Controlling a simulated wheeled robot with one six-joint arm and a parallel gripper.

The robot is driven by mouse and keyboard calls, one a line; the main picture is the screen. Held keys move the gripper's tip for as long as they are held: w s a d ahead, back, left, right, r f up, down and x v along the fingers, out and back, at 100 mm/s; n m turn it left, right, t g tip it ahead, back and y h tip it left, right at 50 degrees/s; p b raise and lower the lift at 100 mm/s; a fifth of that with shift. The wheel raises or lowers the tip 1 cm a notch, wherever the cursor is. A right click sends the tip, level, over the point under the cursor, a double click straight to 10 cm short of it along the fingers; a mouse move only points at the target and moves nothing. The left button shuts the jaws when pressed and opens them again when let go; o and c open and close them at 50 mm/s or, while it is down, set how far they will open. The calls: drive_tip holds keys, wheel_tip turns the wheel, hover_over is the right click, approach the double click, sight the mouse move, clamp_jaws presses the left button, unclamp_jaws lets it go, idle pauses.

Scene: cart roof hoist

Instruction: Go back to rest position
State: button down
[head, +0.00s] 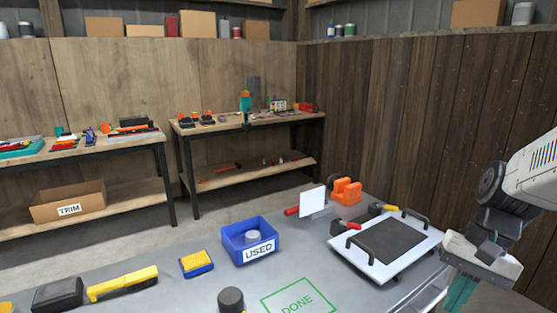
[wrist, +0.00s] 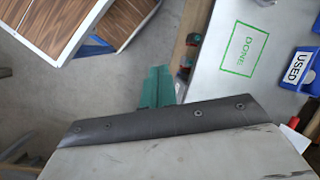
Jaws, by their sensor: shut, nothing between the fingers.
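My gripper (head: 458,297) is at the right edge of the head view, pointing down beside the right end of the grey worktable (head: 200,290). Its teal fingers are together with nothing between them. They also show in the wrist view (wrist: 158,82), over the bare floor beside the table's edge. A white panel (head: 345,262) with two black handles and a dark mat on top lies at the table's right end, left of my gripper and apart from it. A green DONE outline (head: 300,298) on the table is empty in both views.
A blue USED bin (head: 248,240) holds a round grey item. A yellow-blue sponge (head: 196,263), a yellow-handled brush (head: 122,284) and an orange tool (head: 346,191) are on the table. A wood-topped, white-edged structure (wrist: 60,20) stands across a strip of floor (wrist: 95,100).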

drive_tip(key=s+a+r+n+t+h, duration=0.3)
drive_tip(key=s+a+r+n, duration=0.3)
drive_tip(key=s, duration=0.3)
drive_tip(key=shift+r+n+h, duration=0.3)
drive_tip(key=shift+r, duration=0.55)
